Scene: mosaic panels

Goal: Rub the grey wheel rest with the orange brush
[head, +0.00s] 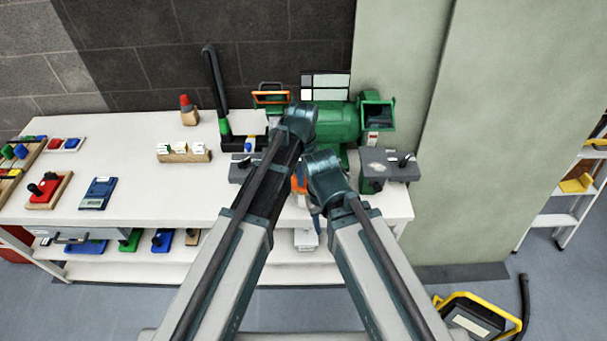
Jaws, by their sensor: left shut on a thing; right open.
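A green bench grinder (335,122) stands at the back right of the white table. A grey block with a pale worn patch (375,167), likely a wheel rest, sits at its front right. Another grey block (240,172) shows at the left, partly behind my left arm. My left gripper (294,137) is shut in front of the grinder; its fingers are mostly hidden by the wrist. A small orange piece (299,185), likely the orange brush, shows between my arms. My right gripper (311,202) is open, lower, near the table's front edge, largely covered by its wrist.
A blue scale (97,194) lies farther left. The table's middle left is clear; a wall closes the right.

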